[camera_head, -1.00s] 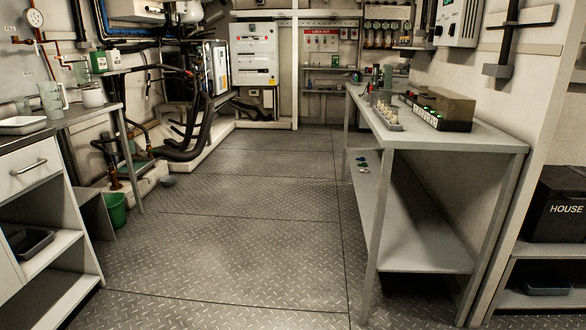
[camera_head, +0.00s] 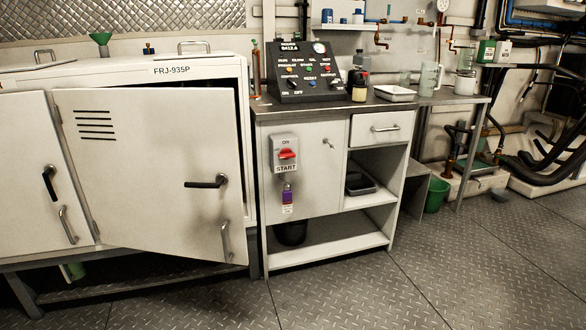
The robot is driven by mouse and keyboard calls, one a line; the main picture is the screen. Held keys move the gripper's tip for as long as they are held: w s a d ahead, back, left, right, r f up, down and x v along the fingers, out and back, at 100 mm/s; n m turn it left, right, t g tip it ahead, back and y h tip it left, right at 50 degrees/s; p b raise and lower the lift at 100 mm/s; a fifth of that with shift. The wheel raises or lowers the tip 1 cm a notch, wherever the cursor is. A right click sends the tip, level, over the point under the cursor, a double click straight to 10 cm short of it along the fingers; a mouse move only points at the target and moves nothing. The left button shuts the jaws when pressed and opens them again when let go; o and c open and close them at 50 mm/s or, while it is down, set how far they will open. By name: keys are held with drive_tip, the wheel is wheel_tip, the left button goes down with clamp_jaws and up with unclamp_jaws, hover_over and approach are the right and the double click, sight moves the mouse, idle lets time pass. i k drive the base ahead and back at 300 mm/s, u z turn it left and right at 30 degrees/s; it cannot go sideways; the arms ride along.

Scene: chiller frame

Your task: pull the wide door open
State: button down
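The wide door (camera_head: 150,175) is a white panel with black vent slots, on the front of a white cabinet (camera_head: 190,68) marked FRJ-935P, at the left of the head view. It stands partly open, its right edge swung out from the frame and a dark gap showing along its top and right side. A black lever handle (camera_head: 207,182) and a silver pull handle (camera_head: 226,241) are on its right part. My gripper is not in view.
A narrower white door (camera_head: 40,170) with its own handles is left of the wide door. A white workbench unit (camera_head: 318,240) with a red START switch (camera_head: 287,154) stands close to the wide door's right edge. Patterned floor (camera_head: 420,270) is clear in front and right.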

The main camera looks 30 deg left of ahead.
sight(134, 151)
drive_tip(key=u, duration=0.75)
drive_tip(key=i, duration=1.15)
drive_tip(key=u, duration=0.45)
